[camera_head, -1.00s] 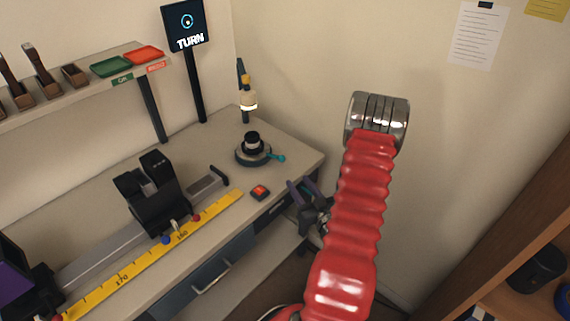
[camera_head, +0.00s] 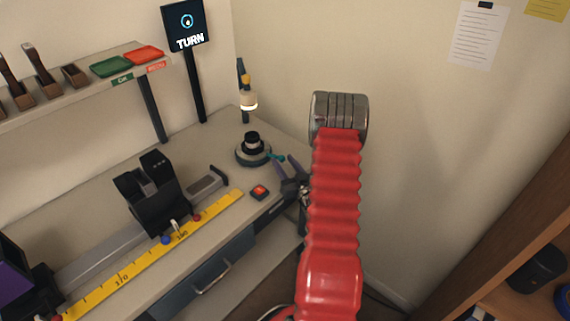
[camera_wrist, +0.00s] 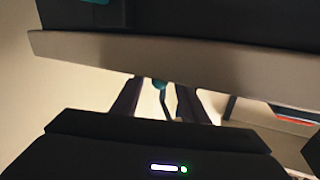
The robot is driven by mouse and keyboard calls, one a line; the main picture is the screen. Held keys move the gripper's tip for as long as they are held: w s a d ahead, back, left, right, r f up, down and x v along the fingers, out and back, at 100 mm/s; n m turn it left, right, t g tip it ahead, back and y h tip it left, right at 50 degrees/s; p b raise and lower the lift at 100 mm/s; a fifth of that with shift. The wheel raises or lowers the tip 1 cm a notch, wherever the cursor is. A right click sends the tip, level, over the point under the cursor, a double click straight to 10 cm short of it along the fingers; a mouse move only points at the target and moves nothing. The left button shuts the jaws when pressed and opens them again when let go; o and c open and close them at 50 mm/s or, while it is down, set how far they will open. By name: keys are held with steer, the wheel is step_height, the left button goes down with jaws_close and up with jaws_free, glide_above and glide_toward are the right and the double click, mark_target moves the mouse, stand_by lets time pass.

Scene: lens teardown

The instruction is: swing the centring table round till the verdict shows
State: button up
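The centring table (camera_head: 254,157) is a round grey disc on the bench's far right corner, with a black and white lens piece (camera_head: 252,140) on it. Its teal handle (camera_head: 277,157) points right. My gripper (camera_head: 285,161) is open, its dark purple fingers close beside the handle's end. In the wrist view a teal knob (camera_wrist: 159,85) shows between the two fingers, with a gap on each side. Contact cannot be made out. The verdict screen (camera_head: 187,25) reads "TURN" under a blue ring symbol.
A red button (camera_head: 259,191) sits in front of the table, near the bench edge. A lit post (camera_head: 248,100) stands just behind it. A black clamp rig (camera_head: 152,195) and yellow ruler (camera_head: 130,268) lie left. A wall bounds the right side.

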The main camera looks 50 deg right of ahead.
jaws_close()
stand_by(0.5)
